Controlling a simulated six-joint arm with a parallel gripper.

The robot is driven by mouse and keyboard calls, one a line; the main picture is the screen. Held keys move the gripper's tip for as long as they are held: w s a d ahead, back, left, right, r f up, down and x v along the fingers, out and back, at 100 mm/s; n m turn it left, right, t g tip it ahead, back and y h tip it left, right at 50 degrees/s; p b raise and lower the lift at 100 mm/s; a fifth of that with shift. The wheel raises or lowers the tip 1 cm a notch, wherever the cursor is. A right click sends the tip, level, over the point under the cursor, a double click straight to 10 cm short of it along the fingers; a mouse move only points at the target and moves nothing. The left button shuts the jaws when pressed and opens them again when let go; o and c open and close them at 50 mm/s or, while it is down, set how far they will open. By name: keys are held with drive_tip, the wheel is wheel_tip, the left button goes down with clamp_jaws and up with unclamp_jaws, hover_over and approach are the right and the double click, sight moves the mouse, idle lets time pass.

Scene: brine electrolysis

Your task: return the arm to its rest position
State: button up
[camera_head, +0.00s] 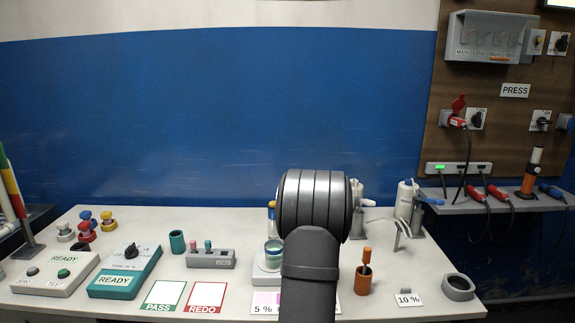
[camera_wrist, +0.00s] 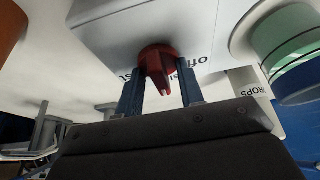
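In the wrist view my gripper (camera_wrist: 161,90) shows two blue fingers standing apart. A red knob (camera_wrist: 160,58) with a pointed lever sits on a pale box (camera_wrist: 105,40) with printed text, just past and between the fingertips. A gap shows on each side of the lever, so the fingers do not appear to be clamped on it. In the head view my dark arm stands at the centre right, over the bench; its own links hide the gripper and the red knob there.
PASS (camera_head: 163,296) and REDO (camera_head: 205,297) cards lie left of my arm. Open space lies above the bench.

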idle(0.4)
drive_tip(key=v, duration=1.8)
drive_tip(key=x, duration=1.8)
drive_tip(key=shift+f, duration=0.1)
drive_tip(key=shift+d+n+y, duration=0.1)
drive_tip(key=shift+n+y, duration=0.2)
drive_tip(key=shift+n, duration=0.6)
drive_tip(key=a+v, duration=0.1)
drive_tip(key=v, duration=1.6)
drive_tip(key=w+f+n+g, duration=0.1)
drive_tip(key=w+f+n, duration=0.1)
drive_tip(key=f, duration=0.1)
drive_tip(key=w+f+n+g, duration=0.1)
drive_tip(key=f+n, duration=0.1)
drive_tip(key=f, duration=0.1)
drive_tip(key=w+f+n+g, duration=0.1)
drive_tip(key=w+f+n, duration=0.1)
drive_tip(key=f, duration=0.2)
drive_tip(key=shift+w+d, duration=0.15)
drive_tip(key=shift+w, duration=0.15)
drive_tip(key=shift+r, duration=0.1)
